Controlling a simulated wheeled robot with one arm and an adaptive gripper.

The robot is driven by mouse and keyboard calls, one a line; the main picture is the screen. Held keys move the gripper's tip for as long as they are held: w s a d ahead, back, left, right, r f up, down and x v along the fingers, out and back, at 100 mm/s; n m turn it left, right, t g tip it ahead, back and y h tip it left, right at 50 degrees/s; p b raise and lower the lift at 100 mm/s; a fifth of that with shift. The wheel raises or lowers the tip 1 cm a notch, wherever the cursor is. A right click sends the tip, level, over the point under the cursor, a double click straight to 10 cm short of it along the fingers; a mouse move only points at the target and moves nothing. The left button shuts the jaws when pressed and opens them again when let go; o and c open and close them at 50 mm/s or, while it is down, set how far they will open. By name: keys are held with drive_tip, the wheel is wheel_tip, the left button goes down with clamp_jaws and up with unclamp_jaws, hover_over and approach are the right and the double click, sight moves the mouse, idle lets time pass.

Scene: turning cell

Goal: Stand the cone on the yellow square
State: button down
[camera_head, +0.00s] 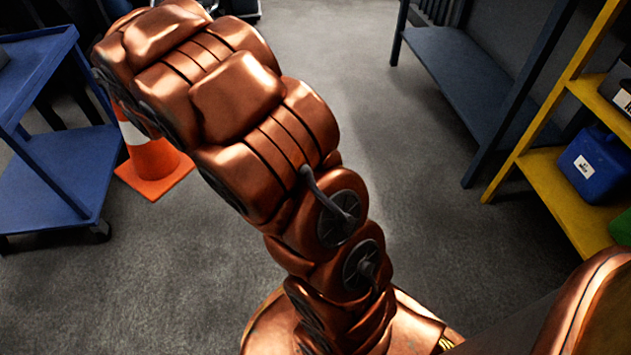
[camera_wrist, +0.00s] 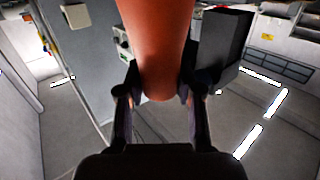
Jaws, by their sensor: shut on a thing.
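The orange cone (camera_head: 155,160) with a white band and a square orange base shows at the left of the head view, partly behind my copper arm. Its base is lowest and it looks about upright; I cannot tell whether it touches the floor. In the wrist view, the narrow orange end of the cone (camera_wrist: 160,45) sits between the two dark fingers of my gripper (camera_wrist: 155,92), which is shut on it. My arm hides the gripper in the head view. The yellow square is not seen in either view.
A blue cart (camera_head: 65,175) stands close left of the cone. A dark blue-grey bench (camera_head: 460,75) and yellow shelving (camera_head: 560,190) with a blue bin (camera_head: 592,167) stand at the right. Grey floor (camera_head: 370,110) between them is clear. Bright white strips (camera_wrist: 248,141) show in the wrist view.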

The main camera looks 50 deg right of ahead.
drive_tip(key=s+d+f+m+h+p, duration=0.1)
drive_tip(key=s+d+f, duration=0.2)
drive_tip(key=d+f, duration=0.45)
drive_tip(key=s+d+f+h+p, duration=0.15)
drive_tip(key=d+f, duration=0.35)
drive_tip(key=d, duration=0.6)
drive_tip(key=s+d+f+m, duration=0.1)
drive_tip(key=s+d+f, duration=0.2)
drive_tip(key=d+f, duration=0.45)
drive_tip(key=s+d+f+m+g+h+p, duration=0.15)
drive_tip(key=s+d+f, duration=0.25)
drive_tip(key=s, duration=0.4)
drive_tip(key=s+d+f+h+p, duration=0.1)
drive_tip(key=s+d+f+h, duration=0.1)
drive_tip(key=s+d+f, duration=0.45)
drive_tip(key=s+d+f+m+h+p, duration=0.1)
drive_tip(key=s+d+f, duration=0.15)
drive_tip(key=s, duration=0.75)
drive_tip(key=f+b+x, duration=0.3)
drive_tip(key=b+x, duration=0.2)
drive_tip(key=x, duration=1.1)
drive_tip(key=shift+s+f, duration=0.1)
drive_tip(key=shift+f, duration=0.1)
drive_tip(key=c, duration=0.7)
unclamp_jaws()
drive_tip(key=shift+f, duration=0.1)
drive_tip(key=shift+c, duration=0.2)
